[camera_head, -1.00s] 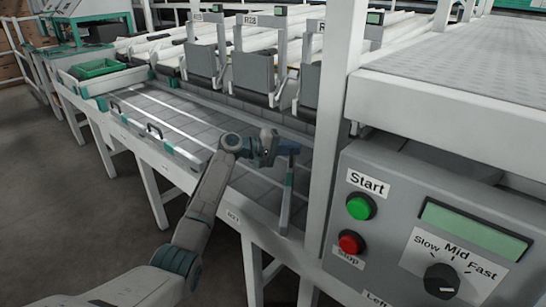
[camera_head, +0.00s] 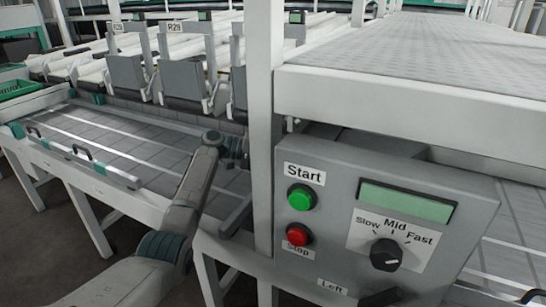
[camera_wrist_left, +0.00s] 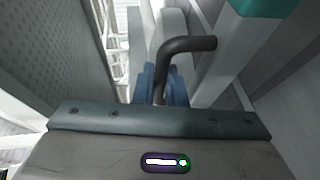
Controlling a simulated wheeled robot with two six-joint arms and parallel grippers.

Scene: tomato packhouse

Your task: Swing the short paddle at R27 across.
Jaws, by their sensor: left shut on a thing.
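My left gripper (camera_head: 237,152) is low over the tiled belt, just left of the white post. In the left wrist view its blue fingers (camera_wrist_left: 160,86) are closed around a dark bent handle (camera_wrist_left: 186,47). In the head view the handle is hidden by the gripper. A short grey paddle bar (camera_head: 237,214) lies slanted below the gripper, at the belt's near edge beside the post. No R27 label can be read. My right gripper is out of view.
The white post (camera_head: 263,120) and the grey control box (camera_head: 335,225) with Start and Stop buttons stand close to the right of the gripper. Grey flaps (camera_head: 183,80) line the far side.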

